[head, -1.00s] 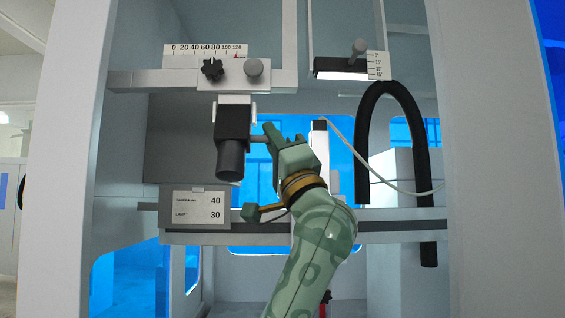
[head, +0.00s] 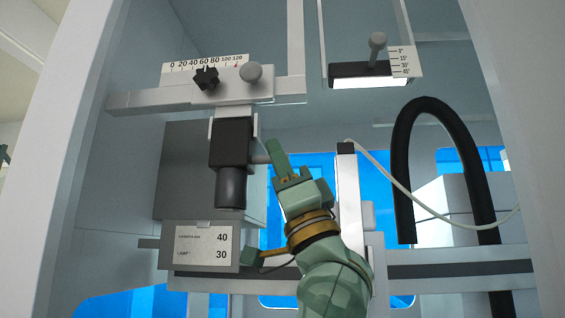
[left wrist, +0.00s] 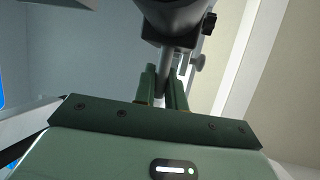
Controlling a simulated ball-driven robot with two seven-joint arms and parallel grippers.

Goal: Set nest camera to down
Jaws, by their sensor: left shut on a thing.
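The nest camera (head: 231,142) is a black block in a light bracket under the horizontal rail. Its dark grey lens barrel (head: 230,187) points down. A short grey pin (head: 258,159) sticks out of its right side. My left gripper (head: 272,155) is at this pin, right of the camera. In the left wrist view its two green fingers (left wrist: 164,90) are shut on the pin (left wrist: 163,77), with the dark camera body (left wrist: 175,14) just beyond. The finger contact is partly hidden in the head view. My right gripper is not in view.
Above the camera are a black star knob (head: 206,78), a grey knob (head: 251,72) and a number scale (head: 185,67). A card (head: 203,246) reads 40 and 30. A lamp bar (head: 370,76) hangs at upper right. A black hose (head: 403,180) loops at right.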

